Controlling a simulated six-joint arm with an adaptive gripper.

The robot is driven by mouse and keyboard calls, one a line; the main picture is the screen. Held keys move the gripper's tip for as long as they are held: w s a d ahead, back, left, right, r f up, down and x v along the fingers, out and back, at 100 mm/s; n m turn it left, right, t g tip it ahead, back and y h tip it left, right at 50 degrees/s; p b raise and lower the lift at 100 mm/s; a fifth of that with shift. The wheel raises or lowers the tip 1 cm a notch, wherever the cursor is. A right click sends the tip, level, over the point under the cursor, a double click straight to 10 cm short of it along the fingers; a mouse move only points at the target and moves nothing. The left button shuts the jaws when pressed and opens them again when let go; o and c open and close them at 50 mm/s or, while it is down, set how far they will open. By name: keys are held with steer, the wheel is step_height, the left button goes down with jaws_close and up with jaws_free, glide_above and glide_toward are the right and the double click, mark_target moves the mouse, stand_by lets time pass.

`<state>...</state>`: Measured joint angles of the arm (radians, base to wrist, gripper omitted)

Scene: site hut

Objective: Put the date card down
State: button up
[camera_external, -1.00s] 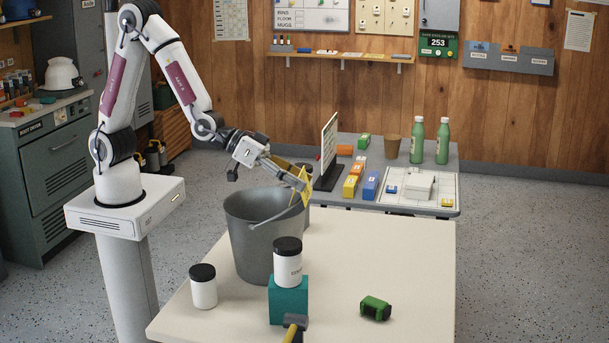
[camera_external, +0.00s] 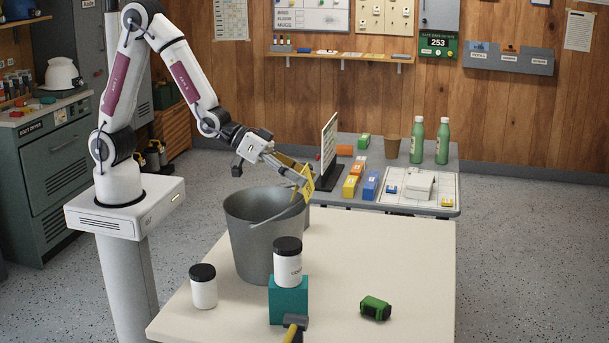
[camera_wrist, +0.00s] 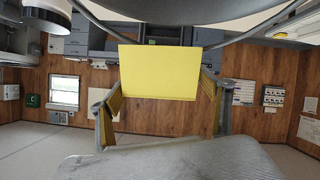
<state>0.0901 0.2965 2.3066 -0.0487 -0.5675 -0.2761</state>
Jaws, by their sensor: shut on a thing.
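The date card (camera_external: 308,186) is yellow, and in the external view it is held tilted in the air just above the right rim of the grey bucket. It also shows in the wrist view (camera_wrist: 158,72) as a plain yellow rectangle; no writing is visible on it. My gripper (camera_external: 303,180) is shut on the card. In the wrist view my gripper's two fingers (camera_wrist: 160,105) show on either side of the card, with yellow at their inner faces. I cannot tell whether the card touches the bucket or its handle.
The grey bucket (camera_external: 262,245) stands on the cream table (camera_external: 400,265). A white jar (camera_external: 203,292), a second jar (camera_external: 288,268) on a teal block (camera_external: 288,303), a hammer (camera_external: 294,325) and a green device (camera_external: 376,308) stand in front. The table's right part is mostly clear. A grey table (camera_external: 450,165) is behind.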

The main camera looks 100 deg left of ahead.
mark_target(307, 168)
steer(key=shift+y, duration=0.3)
steer(key=shift+a, duration=2.35)
steer(key=shift+r, duration=0.15)
steer(key=shift+w+r, duration=0.1)
steer(key=shift+r, duration=2.4)
steer(key=w+a+m+h, duration=0.1)
steer(key=w+m+h, duration=0.1)
steer(key=w, duration=0.3)
steer(key=w+a+m+g+h, duration=0.1)
steer(key=w+m+h, duration=0.2)
steer(key=w, duration=0.3)
steer(key=shift+w+a+r+h, duration=0.15)
steer(key=shift+w+a+h, duration=0.05)
steer(key=shift+a+h, duration=0.15)
steer(key=f, duration=2.1)
steer(key=shift+a+f, duration=0.25)
steer(key=shift+c, duration=0.2)
steer(key=shift+f, duration=0.15)
